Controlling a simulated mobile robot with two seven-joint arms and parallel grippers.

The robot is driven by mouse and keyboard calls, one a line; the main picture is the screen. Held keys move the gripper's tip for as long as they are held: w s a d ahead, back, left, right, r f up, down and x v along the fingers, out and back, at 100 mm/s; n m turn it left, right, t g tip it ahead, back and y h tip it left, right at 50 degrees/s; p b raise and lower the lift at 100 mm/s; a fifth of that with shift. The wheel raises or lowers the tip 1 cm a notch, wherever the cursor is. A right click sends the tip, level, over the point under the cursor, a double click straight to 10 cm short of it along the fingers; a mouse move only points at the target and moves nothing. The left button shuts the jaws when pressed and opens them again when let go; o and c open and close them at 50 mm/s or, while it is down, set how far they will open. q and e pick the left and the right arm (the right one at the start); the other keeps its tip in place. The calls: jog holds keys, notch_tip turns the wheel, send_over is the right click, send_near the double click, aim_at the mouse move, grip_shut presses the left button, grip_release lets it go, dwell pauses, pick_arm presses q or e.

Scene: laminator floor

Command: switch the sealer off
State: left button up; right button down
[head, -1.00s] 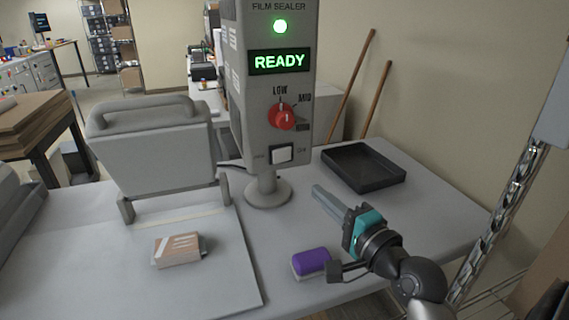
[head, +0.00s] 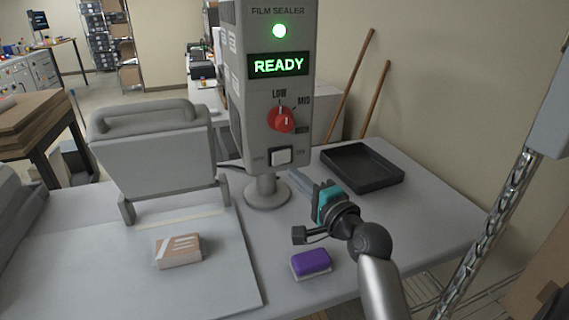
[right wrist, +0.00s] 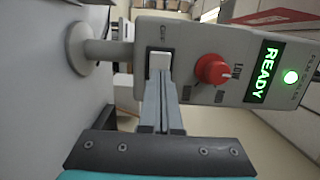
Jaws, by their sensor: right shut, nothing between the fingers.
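The film sealer's control box (head: 240,100) stands on a round-footed post on the table. Its green lamp (head: 279,31) is lit and its display (head: 279,65) reads READY. The red knob (head: 281,119) sits below the display. The white rocker switch (head: 281,156) is near the bottom, between small labels. My right gripper (head: 293,174) is shut and empty, its fingertips just below and in front of the switch. In the right wrist view the shut fingers (right wrist: 160,84) point at the switch (right wrist: 159,61) and overlap its lower edge; I cannot tell whether they touch. My left gripper is not in view.
A grey hinged sealer plate (head: 160,160) stands at left. A purple-topped block (head: 311,262) lies near my right arm. A black tray (head: 361,168) sits at the right. Two wooden poles lean behind.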

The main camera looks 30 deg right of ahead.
aim_at(278, 160)
jog(key=shift+w+d, duration=0.15)
jog(key=shift+w, duration=2.55)
